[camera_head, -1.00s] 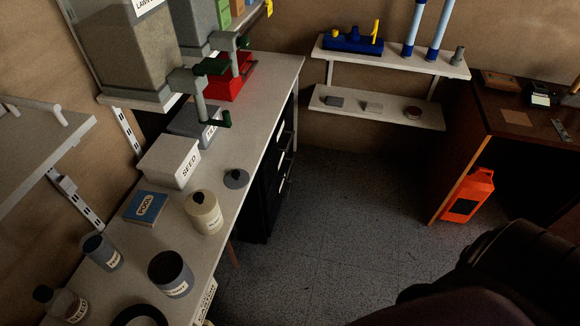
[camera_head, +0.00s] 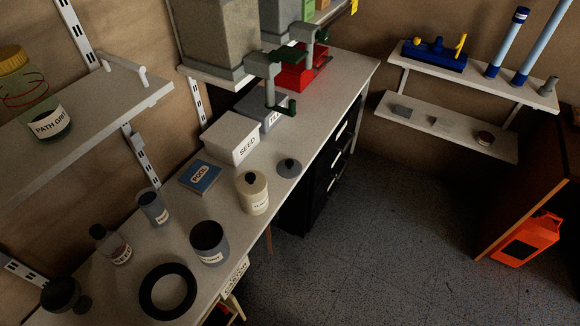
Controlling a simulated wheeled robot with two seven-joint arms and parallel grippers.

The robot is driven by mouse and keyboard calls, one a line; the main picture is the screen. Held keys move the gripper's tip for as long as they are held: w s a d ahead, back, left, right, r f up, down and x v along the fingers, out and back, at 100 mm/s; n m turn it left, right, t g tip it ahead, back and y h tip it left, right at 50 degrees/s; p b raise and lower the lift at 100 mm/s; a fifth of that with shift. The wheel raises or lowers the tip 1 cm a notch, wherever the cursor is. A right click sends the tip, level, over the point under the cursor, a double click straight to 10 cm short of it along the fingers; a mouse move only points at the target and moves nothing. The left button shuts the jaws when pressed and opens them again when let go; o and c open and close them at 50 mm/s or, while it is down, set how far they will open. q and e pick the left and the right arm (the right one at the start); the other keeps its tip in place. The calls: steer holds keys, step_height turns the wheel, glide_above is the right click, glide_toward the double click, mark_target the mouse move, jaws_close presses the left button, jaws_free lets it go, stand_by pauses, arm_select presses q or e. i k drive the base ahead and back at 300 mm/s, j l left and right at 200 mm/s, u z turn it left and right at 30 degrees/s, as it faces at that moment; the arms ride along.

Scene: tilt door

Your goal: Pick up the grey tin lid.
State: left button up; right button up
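The grey tin lid (camera_head: 289,167) lies on the workbench (camera_head: 322,118), close to its right edge. It is a round, dark grey disc with a small knob on top. It sits just right of a cream lidded tin (camera_head: 253,195). A dark grey open tin (camera_head: 209,244) with a label stands nearer, to the lower left of the cream tin. Neither of my grippers shows in the head view.
Dispensers with green handles (camera_head: 285,108) overhang the bench's back. Open floor (camera_head: 370,235) lies to the right.

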mark_target(288, 168)
steer(key=i+l+u, duration=0.2)
steer(key=i+l, duration=0.35)
steer(key=i+l+u, duration=0.25)
steer(key=i+l, duration=0.25)
steer(key=l, duration=0.2)
